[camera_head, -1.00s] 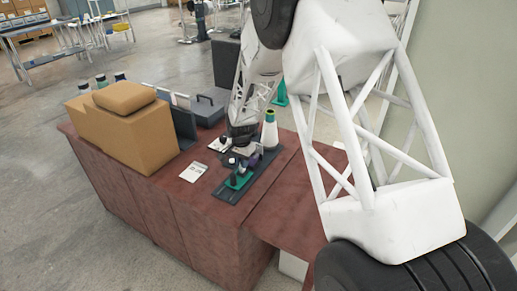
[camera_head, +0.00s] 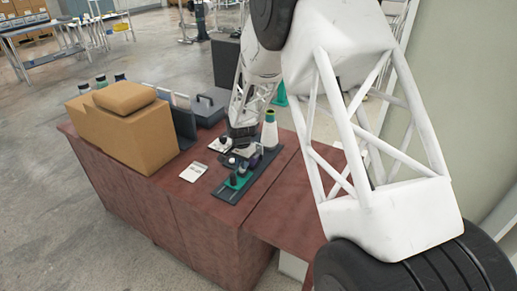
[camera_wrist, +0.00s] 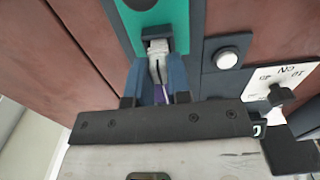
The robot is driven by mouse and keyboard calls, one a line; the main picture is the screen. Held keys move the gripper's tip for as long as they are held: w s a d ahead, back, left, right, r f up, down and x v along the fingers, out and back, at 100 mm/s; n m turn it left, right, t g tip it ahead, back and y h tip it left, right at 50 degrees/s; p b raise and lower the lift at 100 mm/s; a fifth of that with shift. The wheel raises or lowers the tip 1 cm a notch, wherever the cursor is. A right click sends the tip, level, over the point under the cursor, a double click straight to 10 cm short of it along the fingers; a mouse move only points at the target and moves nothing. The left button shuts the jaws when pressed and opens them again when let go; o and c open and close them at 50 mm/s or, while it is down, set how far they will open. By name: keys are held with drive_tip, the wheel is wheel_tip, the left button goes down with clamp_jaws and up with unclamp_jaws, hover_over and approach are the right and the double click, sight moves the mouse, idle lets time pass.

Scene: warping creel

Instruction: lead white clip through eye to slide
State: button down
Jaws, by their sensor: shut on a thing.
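The white clip (camera_wrist: 158,47) shows in the wrist view between the blue-grey fingertips of my gripper (camera_wrist: 160,75), which is shut on it. Its far end is at a dark block on a green plate (camera_wrist: 179,12); I cannot tell whether it passes through an eye there. A bit of purple shows between the fingers. In the head view my gripper (camera_head: 240,152) is low over the dark base board (camera_head: 227,195), behind the green part (camera_head: 237,182). The clip is too small to make out there.
A white round knob (camera_wrist: 226,58) and a labelled dial (camera_wrist: 281,95) are beside the green plate. A white card (camera_head: 194,171) lies left of the board. A cardboard box (camera_head: 125,130) stands further left.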

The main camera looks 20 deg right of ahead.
drive_tip(key=shift+f, duration=0.15)
drive_tip(key=c, duration=0.7)
unclamp_jaws()
drive_tip(key=shift+c, duration=0.2)
drive_tip(key=shift+r, duration=3.5)
wheel_tip(320, 180, up, 8)
